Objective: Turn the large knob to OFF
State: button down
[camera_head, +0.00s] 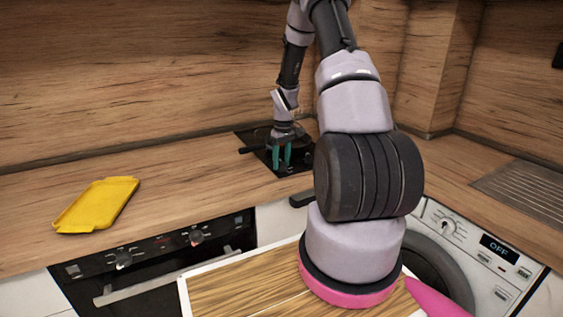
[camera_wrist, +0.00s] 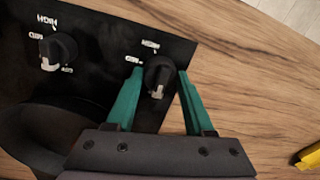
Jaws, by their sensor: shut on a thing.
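My gripper (camera_head: 281,162) is over the black hob panel (camera_head: 255,138) at the back of the counter, pointing down. In the wrist view my gripper's teal fingers (camera_wrist: 161,72) are shut on a black knob (camera_wrist: 160,70), one on each side. Its pale pointer faces down in the picture. HIGH and MED labels show upside down above and left of it; its OFF mark is not visible. I cannot tell clearly which knob is larger.
A yellow tray (camera_head: 98,204) lies on the wooden counter (camera_head: 190,172) at left. Below is a black oven (camera_head: 155,262) with knobs. At right, a washing machine (camera_head: 470,240) has a display reading OFF. The counter between tray and hob is clear.

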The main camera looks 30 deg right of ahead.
jog(key=shift+c, duration=1.4)
grip_release()
jog(key=shift+r, duration=0.1)
notch_tip(320, 180, up, 11)
jog(key=shift+d+f, duration=0.2)
jog(key=shift+d, duration=0.1)
